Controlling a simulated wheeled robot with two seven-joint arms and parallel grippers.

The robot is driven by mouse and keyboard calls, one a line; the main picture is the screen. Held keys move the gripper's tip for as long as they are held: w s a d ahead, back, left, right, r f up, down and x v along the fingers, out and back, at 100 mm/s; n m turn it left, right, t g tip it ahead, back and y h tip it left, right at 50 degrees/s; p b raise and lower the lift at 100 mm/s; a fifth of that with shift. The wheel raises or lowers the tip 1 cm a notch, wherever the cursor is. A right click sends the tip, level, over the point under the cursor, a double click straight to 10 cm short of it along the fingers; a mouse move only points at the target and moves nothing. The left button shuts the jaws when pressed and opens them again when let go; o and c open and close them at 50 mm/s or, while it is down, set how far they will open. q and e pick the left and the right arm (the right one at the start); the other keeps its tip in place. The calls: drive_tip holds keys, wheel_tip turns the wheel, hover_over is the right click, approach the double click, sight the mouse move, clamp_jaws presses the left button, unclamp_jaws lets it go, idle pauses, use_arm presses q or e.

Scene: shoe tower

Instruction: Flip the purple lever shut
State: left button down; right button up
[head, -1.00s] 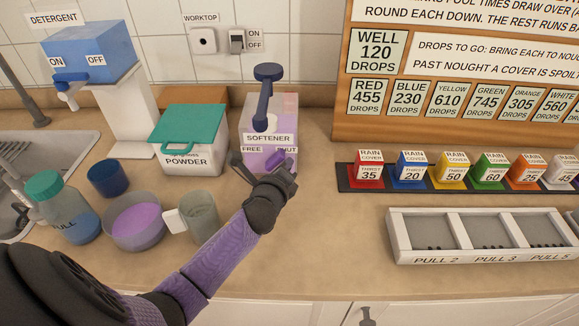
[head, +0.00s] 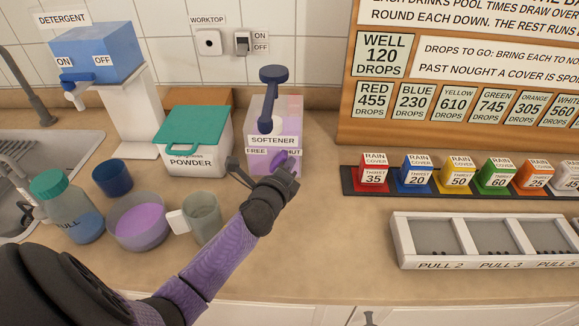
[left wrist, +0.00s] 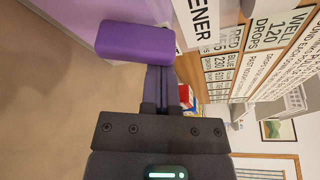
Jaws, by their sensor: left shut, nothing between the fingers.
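The softener dispenser (head: 287,122) is a purple see-through box with a dark blue pump on top. The purple lever (head: 285,158) is on its front, below the SOFTENER label, between the FREE and SHUT labels, and partly covers the SHUT label. My left gripper (head: 284,168) is at the lever, its hand partly hiding the front. In the left wrist view the lever (left wrist: 136,41) is a purple block right at the shut fingers (left wrist: 158,80). Nothing is between them. I cannot tell whether the tips touch it. My right gripper is not in view.
A powder box (head: 197,150) with a green lid stands left of the dispenser. Coloured rain-cover blocks (head: 411,173) and a tray (head: 400,240) are on the right.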

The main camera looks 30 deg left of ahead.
use_arm(q)
drive_tip(key=n, duration=0.1)
drive_tip(key=a+n+t+b, duration=0.1)
drive_tip(key=n, duration=0.1)
drive_tip(key=s+r+n+t, duration=0.1)
drive_tip(key=n, duration=0.1)
drive_tip(key=shift+a, duration=0.3)
drive_tip(key=shift+s+a+r+n+t+y+b, duration=0.1)
drive_tip(key=shift+s+a+n+t+b, duration=0.15)
drive_tip(key=shift+n, duration=0.7)
drive_tip(key=shift+s+a+r+n+t+y+b, duration=0.1)
drive_tip(key=shift+a+n+t+b, duration=0.25)
drive_tip(key=shift+n, duration=0.55)
drive_tip(key=shift+s+a+r+n+t+y+b, duration=0.1)
drive_tip(key=shift+s+a+n+t+b, duration=0.2)
drive_tip(key=shift+n, duration=0.65)
drive_tip(key=shift+w, duration=0.1)
